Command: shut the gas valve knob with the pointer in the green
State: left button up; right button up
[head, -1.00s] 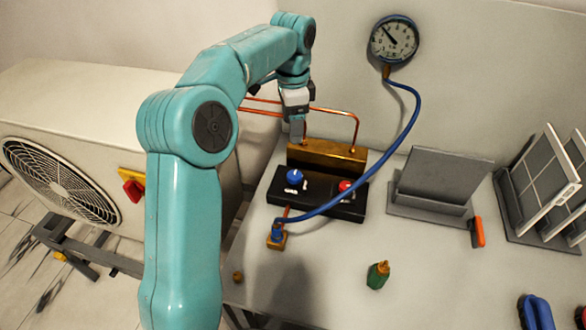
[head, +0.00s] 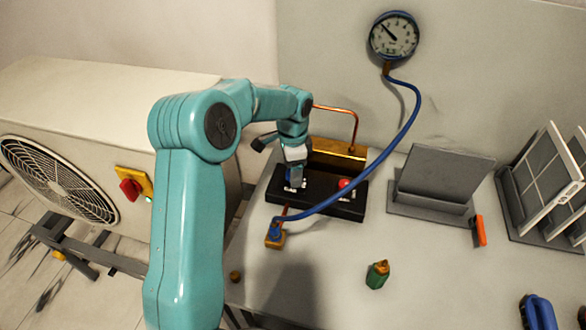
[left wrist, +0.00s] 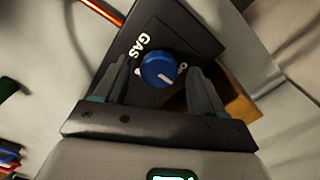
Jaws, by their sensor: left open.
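The blue gas knob (left wrist: 158,71) has a white pointer line and sits on the black valve panel (left wrist: 175,28) beside the lettering GAS. In the left wrist view it lies between the two fingers of my left gripper (left wrist: 160,77), which are open with a gap on each side. In the head view my left gripper (head: 292,180) is low over the left part of the panel and largely hides the knob. The round gauge (head: 394,37) hangs on the wall, its needle pointing to the upper left. I cannot make out a green band. My right gripper is not in view.
A red knob (head: 345,184) sits on the panel's right. A blue hose (head: 375,168) runs from a brass fitting (head: 275,238) across the panel to the gauge. A brass block (head: 338,152) stands behind.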

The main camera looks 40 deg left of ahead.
pick_arm(q)
jog(key=shift+d+f, duration=0.1)
jog(key=shift+f, duration=0.1)
jog(key=shift+s, duration=0.15)
jog(key=c, duration=1.1)
jog(key=shift+o, duration=0.2)
jog(key=shift+r+m+p, duration=0.15)
jog(key=shift+m+p, duration=0.2)
jog(key=shift+m, duration=0.75)
jog(key=m, duration=0.3)
jog(key=o, duration=1.1)
jog(key=shift+c, duration=0.2)
